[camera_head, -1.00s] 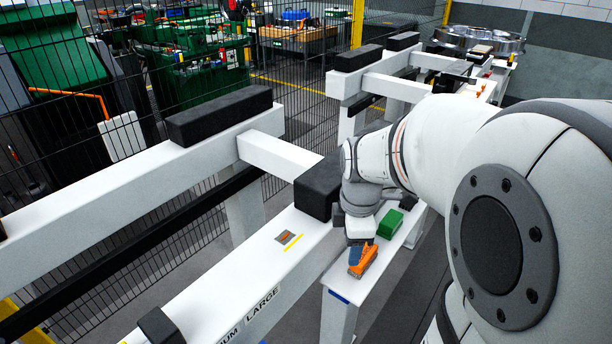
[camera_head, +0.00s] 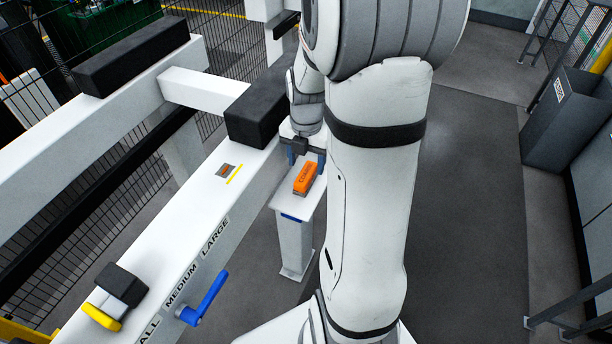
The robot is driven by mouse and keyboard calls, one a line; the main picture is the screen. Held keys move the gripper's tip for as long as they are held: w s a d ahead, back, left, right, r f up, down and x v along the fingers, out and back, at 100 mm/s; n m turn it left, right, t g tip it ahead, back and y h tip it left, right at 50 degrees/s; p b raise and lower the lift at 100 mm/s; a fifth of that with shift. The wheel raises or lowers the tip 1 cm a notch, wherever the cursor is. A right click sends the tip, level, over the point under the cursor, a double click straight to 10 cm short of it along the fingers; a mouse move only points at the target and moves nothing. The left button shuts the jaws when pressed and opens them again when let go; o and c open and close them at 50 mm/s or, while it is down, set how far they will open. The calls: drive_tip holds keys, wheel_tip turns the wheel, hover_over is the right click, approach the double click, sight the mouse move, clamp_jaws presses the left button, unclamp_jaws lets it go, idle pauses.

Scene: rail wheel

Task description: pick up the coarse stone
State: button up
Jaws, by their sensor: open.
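The coarse stone (camera_head: 305,180) is an orange block with dark lettering on top. It lies on the narrow white shelf (camera_head: 290,203) beside the long white beam. My gripper (camera_head: 305,161) is at the stone's far end, with blue fingertips showing to its left and right. The jaws are open. I cannot tell how far down the stone the fingers reach, or whether they touch it. My wrist and arm hide the shelf behind the stone.
The white beam (camera_head: 190,235) with size labels runs along the left of the shelf. A black block (camera_head: 258,108) sits on it close to my wrist. A blue handle (camera_head: 205,298) sticks out from its near side. Open floor (camera_head: 470,200) lies to the right.

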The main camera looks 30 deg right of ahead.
sight(306, 172)
wheel_tip(306, 172, down, 4)
drive_tip(key=shift+s+a+f, duration=0.1)
drive_tip(key=shift+c, duration=0.3)
drive_tip(key=c, duration=1.1)
drive_tip(key=shift+c, duration=0.2)
wheel_tip(306, 172, up, 10)
drive_tip(key=shift+r, duration=0.1)
drive_tip(key=o, duration=0.6)
drive_tip(key=c, duration=0.4)
